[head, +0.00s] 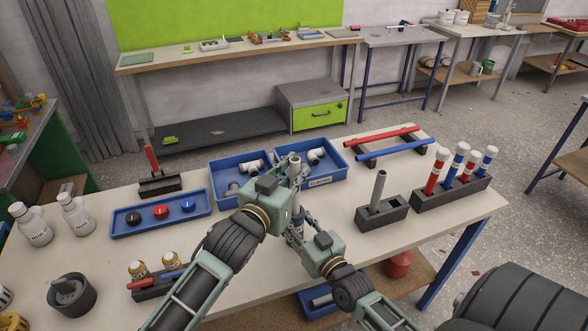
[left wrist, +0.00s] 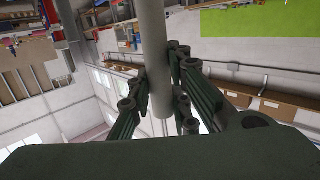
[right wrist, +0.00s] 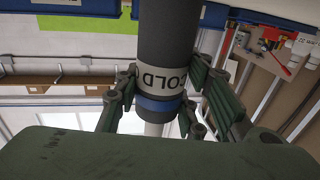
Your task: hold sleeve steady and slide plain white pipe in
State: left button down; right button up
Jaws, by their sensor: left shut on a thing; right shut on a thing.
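The plain white pipe (left wrist: 153,45) runs between the fingers of my left gripper (left wrist: 160,88), which is shut on it. In the head view the pipe's upper end (head: 295,163) stands upright over the table, in front of the blue bins. My right gripper (right wrist: 158,100) is shut on the dark grey sleeve (right wrist: 168,35), which has a white COLD label and a blue band. In the head view the sleeve is mostly hidden by my grippers, below the left one. The white pipe shows at the sleeve's banded end; I cannot tell how deep it sits.
Blue bins with white fittings (head: 240,163) stand behind the grippers. A blue tray with buttons (head: 160,212) lies left. A dark block holding a grey pipe (head: 380,190) and a rack of capped tubes (head: 450,190) stand right. White bottles (head: 75,215) are far left.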

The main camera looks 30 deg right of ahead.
aim_at(294, 160)
pick_arm(q)
jog(key=shift+f, duration=4.6)
jog(key=c, duration=1.6)
grip_release()
jog(key=shift+f, duration=0.15)
jog(key=shift+o, duration=0.2)
jog(key=shift+w+a+f, duration=0.1)
jog(key=shift+a+f, duration=0.05)
jog(key=shift+f, duration=0.05)
notch_tip(294, 160, up, 18)
jog(key=shift+f, duration=0.2)
jog(key=shift+r, duration=0.25)
jog(key=a+f+n+t+y, duration=0.2)
jog(key=a+n+t+y, duration=0.1)
jog(key=a, duration=1.1)
jog(key=w+a+f+n+t+y, duration=0.1)
jog(key=a+f+n+t+y, duration=0.2)
jog(key=a, duration=1)
jog(key=shift+w+a+f+n+t+y, duration=0.3)
jog(key=shift+a+f+n+y, duration=0.1)
jog(key=shift+y, duration=0.2)
